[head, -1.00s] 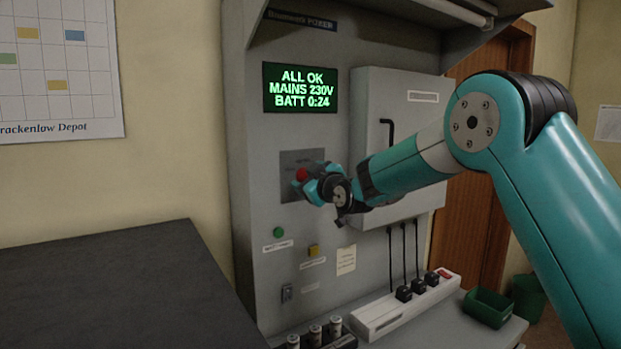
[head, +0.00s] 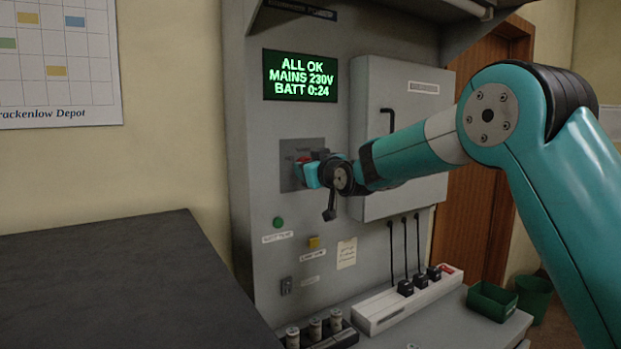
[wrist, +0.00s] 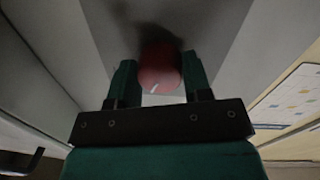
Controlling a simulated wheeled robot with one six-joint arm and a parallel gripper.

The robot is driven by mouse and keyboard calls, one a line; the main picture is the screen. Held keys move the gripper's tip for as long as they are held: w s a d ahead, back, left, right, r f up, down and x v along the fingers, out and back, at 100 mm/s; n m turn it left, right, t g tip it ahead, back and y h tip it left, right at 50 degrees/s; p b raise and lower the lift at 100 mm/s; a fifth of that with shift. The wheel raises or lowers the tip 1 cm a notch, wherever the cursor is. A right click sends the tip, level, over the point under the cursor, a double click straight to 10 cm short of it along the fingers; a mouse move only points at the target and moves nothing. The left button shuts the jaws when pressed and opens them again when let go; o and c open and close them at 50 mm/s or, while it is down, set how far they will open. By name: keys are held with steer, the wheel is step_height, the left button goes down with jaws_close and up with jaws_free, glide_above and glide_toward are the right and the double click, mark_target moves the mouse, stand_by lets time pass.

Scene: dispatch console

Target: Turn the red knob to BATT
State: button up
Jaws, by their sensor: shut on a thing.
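The red knob (wrist: 160,68) sits between the two fingers of my gripper (wrist: 158,80) in the wrist view. It is round, with a pale pointer line at its lower edge. My gripper is shut on it. In the head view my gripper (head: 312,174) is at the grey knob plate (head: 290,184) below the screen, and only a little of the red knob (head: 304,159) shows. The plate's position labels are too small or hidden, so I cannot tell which one the knob points to. The green screen (head: 300,75) reads ALL OK, MAINS 230V, BATT 0:24.
A grey cabinet with a black handle (head: 388,121) stands right of the knob. A green button (head: 278,222) and a yellow button (head: 313,242) are below. A power strip (head: 405,300) and a green tray (head: 492,300) lie on the ledge. A dark desktop (head: 120,285) is at left.

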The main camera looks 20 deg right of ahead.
steer(key=shift+m+b, duration=1.95)
steer(key=shift+m, duration=1.65)
steer(key=shift+r, duration=0.1)
steer(key=o, duration=0.9)
steer(key=shift+s, duration=0.1)
